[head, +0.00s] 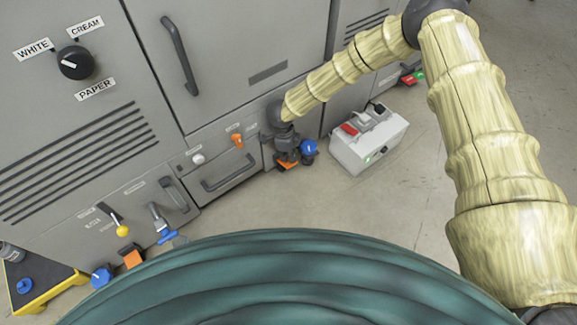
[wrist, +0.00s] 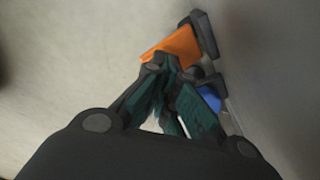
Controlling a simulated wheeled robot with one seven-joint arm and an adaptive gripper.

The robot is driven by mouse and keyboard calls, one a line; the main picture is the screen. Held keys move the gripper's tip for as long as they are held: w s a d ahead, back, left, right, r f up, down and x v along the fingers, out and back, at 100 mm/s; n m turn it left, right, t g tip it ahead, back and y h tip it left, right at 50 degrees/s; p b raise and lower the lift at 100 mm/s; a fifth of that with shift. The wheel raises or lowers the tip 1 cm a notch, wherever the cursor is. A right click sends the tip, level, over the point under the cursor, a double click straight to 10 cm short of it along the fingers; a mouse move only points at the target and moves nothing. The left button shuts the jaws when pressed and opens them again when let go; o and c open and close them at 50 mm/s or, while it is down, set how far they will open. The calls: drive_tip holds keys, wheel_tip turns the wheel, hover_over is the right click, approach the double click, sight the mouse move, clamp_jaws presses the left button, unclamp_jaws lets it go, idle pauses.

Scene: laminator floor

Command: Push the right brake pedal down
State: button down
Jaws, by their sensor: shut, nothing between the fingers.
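The right brake pedal is an orange plate (head: 284,166), mostly hidden behind my gripper in the head view, low at the machine's front right corner. In the wrist view the orange pedal (wrist: 175,46) lies just beyond the fingertips, tilted, on a dark bracket. A blue caster wheel (head: 309,147) is beside it, and it also shows in the wrist view (wrist: 208,99). My gripper (head: 287,157) points down over the pedal, shut and empty. In the wrist view its fingertips (wrist: 160,64) meet at the pedal's near edge. I cannot tell whether they touch it.
A left orange pedal (head: 132,259) and blue caster (head: 101,277) stand at the machine's left. A white box (head: 367,145) is on the floor to the right. Floor in front is clear.

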drive_tip(key=shift+f, duration=0.45)
drive_tip(key=shift+f, duration=0.1)
